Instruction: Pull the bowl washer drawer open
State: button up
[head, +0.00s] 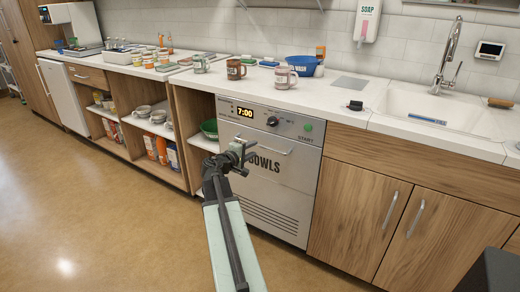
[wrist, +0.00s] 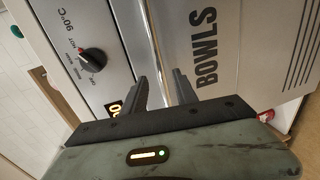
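The bowl washer (head: 270,185) is a grey metal front under the counter, marked BOWLS. Its drawer front looks flush with the panel above. The bar handle (head: 282,150) runs across the front, partly hidden by my gripper (head: 244,154). In the wrist view the handle (wrist: 172,35) runs down toward the gap of my gripper (wrist: 166,84). The two dark fingers are apart, one on each side of the handle's line. I cannot tell whether they touch the bar. The BOWLS lettering (wrist: 205,45) lies to the right.
The washer's panel has a dial (head: 272,121), a 7:00 display (head: 245,112) and a green start button (head: 308,127). Wooden cupboard doors (head: 425,235) adjoin on the right. Open shelves with a green bowl (head: 209,129) adjoin on the left. The floor (head: 85,215) is clear.

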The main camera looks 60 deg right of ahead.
aim_at(258, 146)
jog(key=d, duration=0.3)
jog(key=d+f+b, duration=0.1)
jog(key=d, duration=0.2)
jog(key=shift+f, duration=0.15)
jog(key=shift+c, duration=0.3)
jog(key=shift+a, duration=0.1)
grip_shut()
dwell(0.7)
